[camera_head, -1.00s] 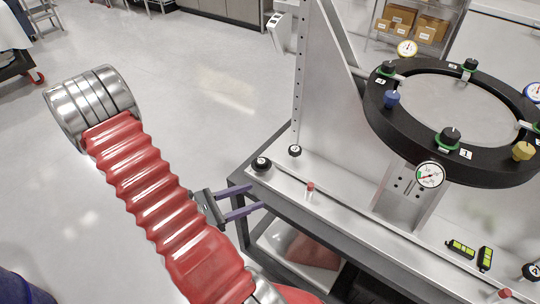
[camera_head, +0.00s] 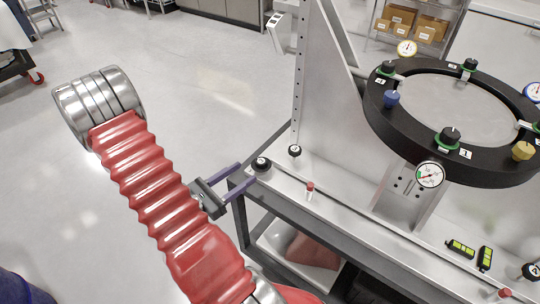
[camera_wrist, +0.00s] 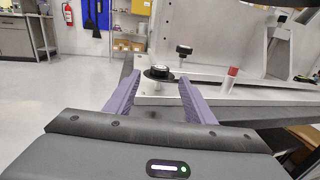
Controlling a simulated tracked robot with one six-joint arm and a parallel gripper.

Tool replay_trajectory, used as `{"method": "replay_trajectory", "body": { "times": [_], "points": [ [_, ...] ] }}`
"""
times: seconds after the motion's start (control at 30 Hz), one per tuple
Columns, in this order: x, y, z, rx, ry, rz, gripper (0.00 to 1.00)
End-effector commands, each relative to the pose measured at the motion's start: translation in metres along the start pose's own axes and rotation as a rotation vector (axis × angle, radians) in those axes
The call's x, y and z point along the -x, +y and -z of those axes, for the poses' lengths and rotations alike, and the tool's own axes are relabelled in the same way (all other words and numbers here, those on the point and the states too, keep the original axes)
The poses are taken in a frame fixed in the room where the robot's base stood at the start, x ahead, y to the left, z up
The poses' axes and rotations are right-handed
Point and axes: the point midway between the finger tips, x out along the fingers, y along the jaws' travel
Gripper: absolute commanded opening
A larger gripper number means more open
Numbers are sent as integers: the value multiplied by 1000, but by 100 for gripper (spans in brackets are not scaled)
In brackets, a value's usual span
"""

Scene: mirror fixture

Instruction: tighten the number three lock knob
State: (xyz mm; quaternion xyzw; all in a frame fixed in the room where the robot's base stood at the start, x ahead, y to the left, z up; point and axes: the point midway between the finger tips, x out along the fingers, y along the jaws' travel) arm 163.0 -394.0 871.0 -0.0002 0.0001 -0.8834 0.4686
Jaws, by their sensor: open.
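A black lock knob with a pale marked cap (camera_head: 261,164) stands at the near left corner of the fixture base; its number is too small to read. In the wrist view this knob (camera_wrist: 158,73) shows between the fingertips and a little beyond them. A similar black knob (camera_head: 294,151) stands behind it, also in the wrist view (camera_wrist: 184,50). A knob marked 2 (camera_head: 531,271) is at the far right. My gripper (camera_head: 242,177) is open and empty, its two purple fingers pointing at the corner knob, with no clear contact.
A red-capped post (camera_head: 309,190) stands on the base rail to the right of the corner knob. The upright plate (camera_head: 325,90) and black ring (camera_head: 400,125) with gauges rise behind. Open floor (camera_head: 210,90) lies to the left.

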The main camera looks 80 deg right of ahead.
Motion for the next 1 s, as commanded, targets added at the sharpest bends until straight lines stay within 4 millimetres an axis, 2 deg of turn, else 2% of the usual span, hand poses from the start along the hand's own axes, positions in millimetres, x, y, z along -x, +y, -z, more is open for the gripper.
{"method": "replay_trajectory", "body": {
  "times": [1.0],
  "points": [
    [-108,-1,0,0,0,3,49]
  ]
}}
